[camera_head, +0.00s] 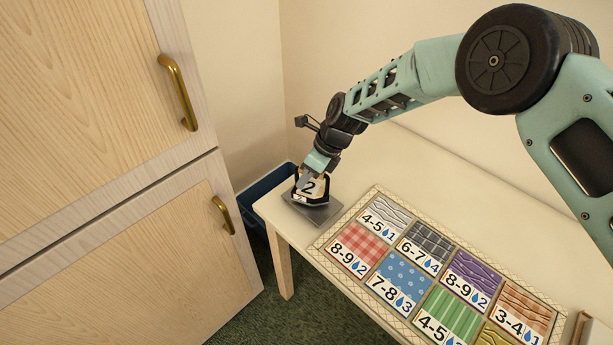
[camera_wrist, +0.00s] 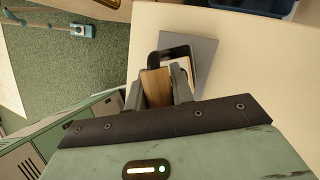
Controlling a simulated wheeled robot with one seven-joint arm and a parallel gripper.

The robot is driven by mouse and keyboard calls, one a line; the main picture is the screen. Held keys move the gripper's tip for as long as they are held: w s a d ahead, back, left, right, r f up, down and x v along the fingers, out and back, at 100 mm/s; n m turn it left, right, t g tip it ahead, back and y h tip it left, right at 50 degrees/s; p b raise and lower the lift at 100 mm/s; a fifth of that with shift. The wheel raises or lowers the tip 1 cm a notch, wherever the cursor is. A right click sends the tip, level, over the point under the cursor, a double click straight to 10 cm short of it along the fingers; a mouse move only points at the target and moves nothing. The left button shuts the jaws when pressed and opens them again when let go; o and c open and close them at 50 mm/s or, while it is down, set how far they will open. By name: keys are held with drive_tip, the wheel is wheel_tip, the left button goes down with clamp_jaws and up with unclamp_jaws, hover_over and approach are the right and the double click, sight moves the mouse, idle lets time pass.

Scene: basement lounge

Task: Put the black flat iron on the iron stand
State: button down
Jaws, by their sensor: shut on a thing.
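The black flat iron (camera_head: 310,199) has a wooden handle and a pale face marked "2". My gripper (camera_head: 312,178) is shut on it at the far left corner of the table. In the wrist view, my gripper (camera_wrist: 158,90) has its fingers on either side of the wooden handle, and the iron's black body (camera_wrist: 172,53) shows beyond them. The iron stand, a flat grey plate (camera_head: 326,216), lies on the table directly below the iron. It also shows in the wrist view (camera_wrist: 204,48). I cannot tell whether the iron touches the plate.
A patterned board (camera_head: 395,287) with several numbered fabric patches lies to the right of the plate on the pale table (camera_head: 290,218). A dark blue bin (camera_head: 262,190) stands behind the table's left corner. A wooden cabinet (camera_head: 110,230) with brass handles stands on the left.

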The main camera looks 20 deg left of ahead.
drive_tip(key=shift+f, duration=0.4)
drive_tip(key=shift+f, duration=0.15)
drive_tip(key=c, duration=1.2)
unclamp_jaws()
